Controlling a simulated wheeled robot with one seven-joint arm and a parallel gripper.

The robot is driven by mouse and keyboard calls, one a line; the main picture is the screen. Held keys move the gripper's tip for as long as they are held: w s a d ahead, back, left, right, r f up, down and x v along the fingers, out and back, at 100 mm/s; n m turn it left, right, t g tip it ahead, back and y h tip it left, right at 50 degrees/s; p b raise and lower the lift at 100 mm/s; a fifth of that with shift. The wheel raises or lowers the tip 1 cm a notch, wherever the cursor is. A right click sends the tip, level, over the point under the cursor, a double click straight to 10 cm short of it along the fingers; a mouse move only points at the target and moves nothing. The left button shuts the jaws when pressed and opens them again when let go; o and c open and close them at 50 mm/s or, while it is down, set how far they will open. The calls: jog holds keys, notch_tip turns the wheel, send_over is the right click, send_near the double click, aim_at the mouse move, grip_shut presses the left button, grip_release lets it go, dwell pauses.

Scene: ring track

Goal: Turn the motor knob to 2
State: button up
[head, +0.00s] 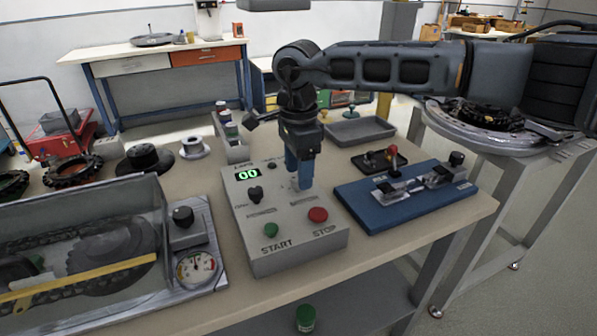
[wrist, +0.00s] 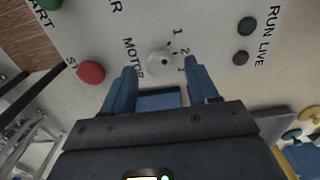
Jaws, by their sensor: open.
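The motor knob (wrist: 163,62) is a pale round knob on the light grey control box (head: 262,240). In the wrist view the word MOTOR stands beside it, and the numbers 1, 2 and 3 run along its other side. I cannot tell which number it points to. My gripper (wrist: 160,67) is open, with its blue fingers on either side of the knob in that view; contact cannot be made out. In the head view my gripper (head: 299,178) points down over the box's right half and largely hides the knob.
The box also carries a green START button (head: 271,230), a red STOP button (head: 318,215), a black knob (head: 255,194) and a display (head: 247,174) reading 00. A blue fixture plate (head: 365,217) lies right; a gauge (head: 196,268) sits left.

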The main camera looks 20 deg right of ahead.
jog(key=shift+f, duration=0.7)
jog(key=c, duration=1)
